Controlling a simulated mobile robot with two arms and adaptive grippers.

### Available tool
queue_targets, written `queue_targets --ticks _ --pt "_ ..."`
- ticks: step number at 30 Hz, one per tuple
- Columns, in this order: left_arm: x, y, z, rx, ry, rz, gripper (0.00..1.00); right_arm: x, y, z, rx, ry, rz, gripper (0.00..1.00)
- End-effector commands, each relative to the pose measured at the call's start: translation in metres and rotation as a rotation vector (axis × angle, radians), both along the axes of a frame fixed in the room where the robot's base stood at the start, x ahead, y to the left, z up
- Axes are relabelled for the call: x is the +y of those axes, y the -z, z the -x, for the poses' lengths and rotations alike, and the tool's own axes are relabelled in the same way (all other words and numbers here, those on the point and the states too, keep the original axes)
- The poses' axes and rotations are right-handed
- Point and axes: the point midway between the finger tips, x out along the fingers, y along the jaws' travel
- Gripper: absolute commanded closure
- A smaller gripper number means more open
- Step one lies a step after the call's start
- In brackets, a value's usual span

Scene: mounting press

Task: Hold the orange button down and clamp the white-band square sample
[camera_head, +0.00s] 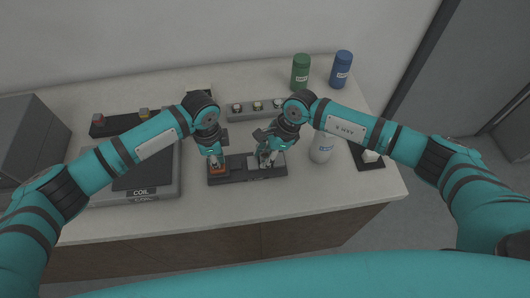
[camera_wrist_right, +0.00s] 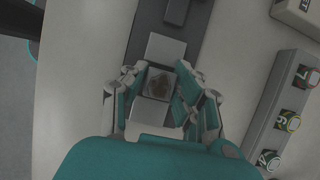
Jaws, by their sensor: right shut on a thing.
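The dark press base (camera_head: 238,179) stands near the front middle of the table; it also shows in the right wrist view (camera_wrist_right: 150,18). The orange button (camera_head: 218,170) is at its left end. My left gripper (camera_head: 216,161) points down at the button, with its fingertips at or just above it; whether they press it is not clear. My right gripper (camera_head: 266,159) is over the right part of the base. In the right wrist view my right gripper (camera_wrist_right: 159,92) is shut on a square grey-brown sample (camera_wrist_right: 158,82), between light metal blocks. No white band can be made out on it.
A grey rack (camera_head: 238,112) with several round pieces stands behind the press. A white bottle (camera_head: 322,147) is close to my right arm. Green (camera_head: 300,72) and blue (camera_head: 342,70) bottles stand at the back. A grey unit marked COIL (camera_head: 165,187) is at left.

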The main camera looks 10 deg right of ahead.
Motion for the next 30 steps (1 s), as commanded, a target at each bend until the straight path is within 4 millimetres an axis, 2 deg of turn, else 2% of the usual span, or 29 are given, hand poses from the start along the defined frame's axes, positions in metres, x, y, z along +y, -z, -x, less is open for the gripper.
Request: queue_targets --ticks 9,10,15,25,30 --pt "0.001 0.002 0.001 0.003 0.000 -0.003 1.00 0.000 0.001 0.000 -0.001 -0.001 -0.001 1.00" --pt "0.001 0.002 0.001 0.003 0.000 -0.003 1.00 0.000 0.001 0.000 -0.001 -0.001 -0.001 0.69" --pt "0.001 0.002 0.001 0.003 0.000 -0.003 1.00 0.000 0.001 0.000 -0.001 -0.001 0.000 0.47" --pt "0.001 0.002 0.001 0.003 0.000 -0.003 1.00 -0.002 -0.001 0.000 0.000 0.000 0.002 0.46" --pt "0.001 0.002 0.001 0.003 0.000 -0.003 1.00 -0.011 -0.022 -0.001 -0.004 -0.001 0.001 0.46"
